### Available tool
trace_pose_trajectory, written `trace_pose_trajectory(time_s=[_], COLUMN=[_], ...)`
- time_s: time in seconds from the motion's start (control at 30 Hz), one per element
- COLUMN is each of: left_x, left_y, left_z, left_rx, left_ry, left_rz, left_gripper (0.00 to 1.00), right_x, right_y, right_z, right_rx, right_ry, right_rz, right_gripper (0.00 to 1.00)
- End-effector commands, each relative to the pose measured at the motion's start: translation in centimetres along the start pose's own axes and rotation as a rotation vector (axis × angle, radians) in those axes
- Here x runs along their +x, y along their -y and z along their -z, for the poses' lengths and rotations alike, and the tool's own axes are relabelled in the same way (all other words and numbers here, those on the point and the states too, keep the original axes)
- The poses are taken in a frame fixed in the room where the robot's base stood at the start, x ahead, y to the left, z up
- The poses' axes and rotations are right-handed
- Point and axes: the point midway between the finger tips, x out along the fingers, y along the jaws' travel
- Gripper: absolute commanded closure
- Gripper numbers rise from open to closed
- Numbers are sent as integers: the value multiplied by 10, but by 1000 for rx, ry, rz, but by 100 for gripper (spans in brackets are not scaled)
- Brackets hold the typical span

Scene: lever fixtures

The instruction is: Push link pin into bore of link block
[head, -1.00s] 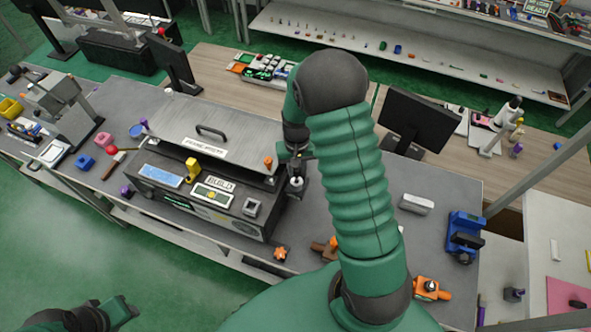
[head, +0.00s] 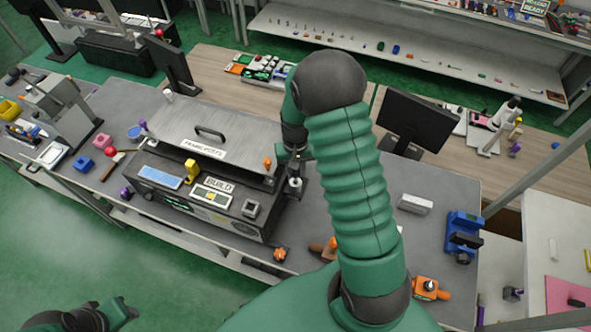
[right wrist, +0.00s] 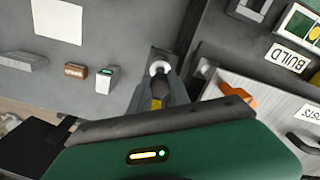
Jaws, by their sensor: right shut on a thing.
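My right gripper (right wrist: 158,88) is shut on a pale, round-ended piece, which I take to be the link pin (right wrist: 159,68). A dark grey block, likely the link block (right wrist: 160,52), lies right at the fingertips in the right wrist view. In the head view, the pale pin (head: 295,183) shows at the dark block (head: 296,194), beside the right end of the grey machine. I cannot tell how deep the pin sits, as the fingers hide the bore. My left gripper (head: 128,309) is at the lower left of the head view, away from the bench; its jaws are unclear.
The grey machine with a handled lid (head: 210,132) stands just left of the block. An orange lever (right wrist: 238,95) is close to my right gripper. A light grey bar (head: 415,204) and a blue fixture (head: 464,232) stand further right. Bench between is mostly clear.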

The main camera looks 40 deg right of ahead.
Motion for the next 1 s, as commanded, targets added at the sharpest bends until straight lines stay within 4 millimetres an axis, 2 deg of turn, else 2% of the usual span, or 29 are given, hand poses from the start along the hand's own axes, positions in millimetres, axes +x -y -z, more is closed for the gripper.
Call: trace_pose_trajectory(time_s=[0.27,1.0], left_x=[0,12], left_y=[0,0], left_z=[0,-3], left_rx=[0,0], left_ry=[0,0], left_rz=[0,0], left_gripper=[64,64], right_x=[0,19], right_y=[0,0], right_z=[0,0], right_rx=[0,0], right_ry=[0,1], right_rz=[0,0], right_gripper=[100,100])
